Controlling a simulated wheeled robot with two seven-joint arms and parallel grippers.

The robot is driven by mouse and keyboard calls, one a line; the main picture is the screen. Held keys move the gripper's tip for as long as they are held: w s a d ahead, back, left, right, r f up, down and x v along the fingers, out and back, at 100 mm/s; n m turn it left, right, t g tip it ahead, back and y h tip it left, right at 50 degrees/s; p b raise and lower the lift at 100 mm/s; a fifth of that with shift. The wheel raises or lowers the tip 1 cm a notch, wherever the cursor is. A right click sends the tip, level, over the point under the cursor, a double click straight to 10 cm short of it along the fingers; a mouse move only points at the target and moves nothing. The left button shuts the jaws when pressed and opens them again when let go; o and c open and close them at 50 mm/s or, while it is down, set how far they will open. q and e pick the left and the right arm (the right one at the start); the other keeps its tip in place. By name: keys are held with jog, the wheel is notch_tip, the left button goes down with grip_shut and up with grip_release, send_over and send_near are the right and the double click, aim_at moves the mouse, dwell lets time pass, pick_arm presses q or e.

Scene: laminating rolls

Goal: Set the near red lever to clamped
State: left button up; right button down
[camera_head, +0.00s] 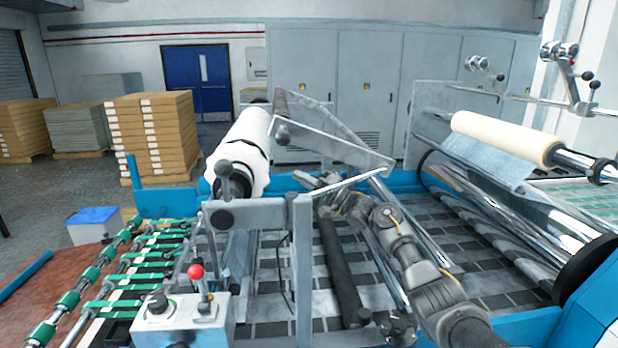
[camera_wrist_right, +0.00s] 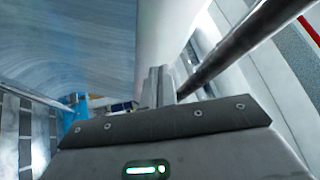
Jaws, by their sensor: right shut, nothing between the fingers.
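A lever with a red ball knob (camera_head: 196,272) stands nearly upright on a grey control box (camera_head: 180,318) at the lower left of the head view. It is the only red lever that I can make out, and I cannot tell from it whether it is clamped. My right gripper (camera_head: 314,181) is well above and right of it, over the machine, apart from the lever. Its fingers (camera_wrist_right: 158,86) are shut and empty in the wrist view, where the lever does not show. My left gripper is not in view.
A white roll (camera_head: 240,150) lies left of my right gripper, beside metal bars and a bracket (camera_head: 340,135). A cream roll (camera_head: 505,138) is at the right. Green rollers (camera_head: 92,272) run at the lower left. A dark rod (camera_wrist_right: 240,45) crosses the wrist view.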

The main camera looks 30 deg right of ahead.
jog(key=d, duration=0.1)
jog(key=w+d+t+h, duration=0.1)
jog(key=d+m+t+h, duration=0.1)
jog(key=shift+w+d+r+b, duration=0.2)
jog(key=shift+w+d+b, duration=0.1)
jog(key=shift+w+d, duration=0.1)
